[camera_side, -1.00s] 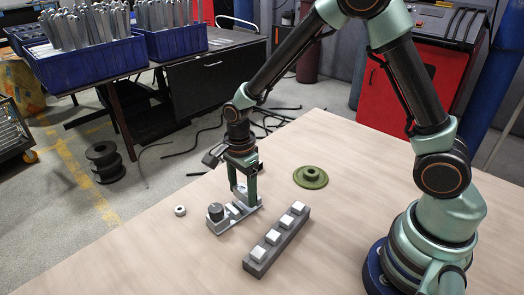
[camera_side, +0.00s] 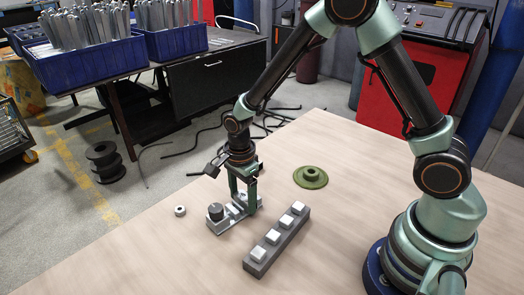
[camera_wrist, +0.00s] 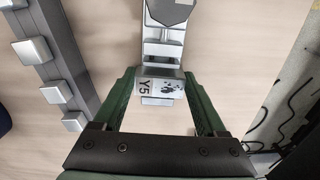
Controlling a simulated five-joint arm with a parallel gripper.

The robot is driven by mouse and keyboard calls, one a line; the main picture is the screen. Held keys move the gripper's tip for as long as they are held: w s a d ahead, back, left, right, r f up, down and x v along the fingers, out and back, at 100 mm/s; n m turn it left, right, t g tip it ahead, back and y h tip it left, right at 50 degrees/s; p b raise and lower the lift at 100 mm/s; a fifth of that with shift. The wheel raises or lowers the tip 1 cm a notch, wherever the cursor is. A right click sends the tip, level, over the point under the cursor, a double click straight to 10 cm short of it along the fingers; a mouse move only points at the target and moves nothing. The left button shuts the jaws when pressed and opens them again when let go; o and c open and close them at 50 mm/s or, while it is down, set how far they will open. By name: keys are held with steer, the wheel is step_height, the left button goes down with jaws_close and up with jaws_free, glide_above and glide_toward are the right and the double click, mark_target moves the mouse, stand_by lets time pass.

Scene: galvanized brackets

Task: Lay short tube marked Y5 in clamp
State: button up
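The short tube marked Y5 (camera_wrist: 160,86) is a small silver piece with a white label, between the fingertips in the wrist view. My gripper (camera_wrist: 160,76) has green fingers that meet the tube on both sides, shut on it. In the side view my gripper (camera_side: 244,204) points straight down at the clamp. The clamp (camera_side: 222,224) is a grey metal fixture with a dark round knob at its left end. It also shows in the wrist view (camera_wrist: 163,50), beneath and beyond the tube. I cannot tell whether the tube rests fully in it.
A grey bar (camera_side: 262,266) with several pale square blocks lies right of the clamp. A green flanged disc (camera_side: 310,178) lies behind it, and a small pale ring (camera_side: 180,211) lies left of the clamp. The table's left edge is near the ring; open wood lies in front.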

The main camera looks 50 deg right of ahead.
steer(key=o, duration=0.4)
steer(key=shift+c, duration=0.2)
steer(key=shift+r, duration=0.1)
step_height(320, 180, up, 12)
stand_by(0.4)
steer(key=s+d+r+n+t, duration=0.5)
steer(key=s+r+n, duration=0.5)
steer(key=n, duration=0.9)
steer(key=d+r, duration=0.1)
steer(key=d, duration=0.1)
steer(key=shift+s+d+t, duration=0.3)
steer(key=shift+s, duration=0.1)
